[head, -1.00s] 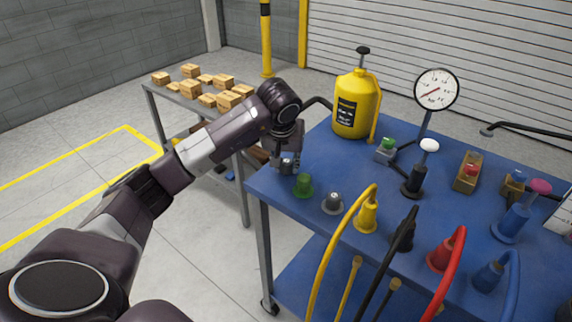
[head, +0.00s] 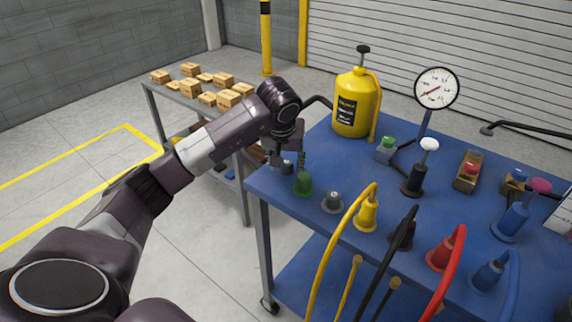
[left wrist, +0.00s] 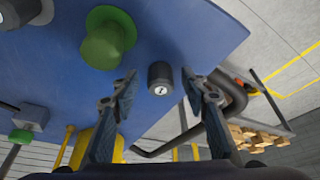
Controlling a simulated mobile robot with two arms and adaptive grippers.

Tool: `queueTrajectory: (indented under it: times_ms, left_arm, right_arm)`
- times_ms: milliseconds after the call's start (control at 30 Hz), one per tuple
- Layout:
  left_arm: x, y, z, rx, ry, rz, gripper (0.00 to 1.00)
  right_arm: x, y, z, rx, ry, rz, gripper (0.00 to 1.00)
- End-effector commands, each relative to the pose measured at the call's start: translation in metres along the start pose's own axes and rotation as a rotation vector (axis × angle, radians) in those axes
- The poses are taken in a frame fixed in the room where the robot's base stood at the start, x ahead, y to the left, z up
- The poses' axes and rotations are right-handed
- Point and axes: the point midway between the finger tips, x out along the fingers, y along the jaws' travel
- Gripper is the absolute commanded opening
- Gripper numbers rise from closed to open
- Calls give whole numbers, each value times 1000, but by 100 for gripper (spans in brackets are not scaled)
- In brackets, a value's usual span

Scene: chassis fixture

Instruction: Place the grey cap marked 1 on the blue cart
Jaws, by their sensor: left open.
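The grey cap marked 1 (head: 287,168) stands upright on the blue cart (head: 280,196), near its left corner. The left wrist view shows its light-marked top (left wrist: 160,78) facing the camera, with blue surface around it. My left gripper (head: 287,160) is over the cap. In the left wrist view its fingers (left wrist: 159,76) are spread, one on each side of the cap, with visible gaps. My right gripper is not in view.
A green cone-shaped piece (head: 303,185) stands close to the cap, and a grey one (head: 332,202) is beyond it. A yellow canister (head: 352,105), a gauge (head: 436,90) and several cabled plugs crowd the cart. A side table (head: 160,90) holds small boxes.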

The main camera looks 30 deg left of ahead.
Motion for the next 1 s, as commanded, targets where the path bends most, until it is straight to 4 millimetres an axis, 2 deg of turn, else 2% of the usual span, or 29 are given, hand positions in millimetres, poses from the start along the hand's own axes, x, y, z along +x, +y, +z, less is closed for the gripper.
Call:
queueTrajectory:
  times_ms: [300,500,700,1000]
  left_arm:
    - [-66,0,-2,0,8,1,42]
    - [-100,0,-1,0,4,0,42]
    - [-114,-1,0,-1,2,-2,42]
    - [-115,0,0,-1,1,-2,42]
  right_arm:
    - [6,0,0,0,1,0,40]
    - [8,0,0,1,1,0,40]
    - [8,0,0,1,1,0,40]
    - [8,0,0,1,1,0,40]
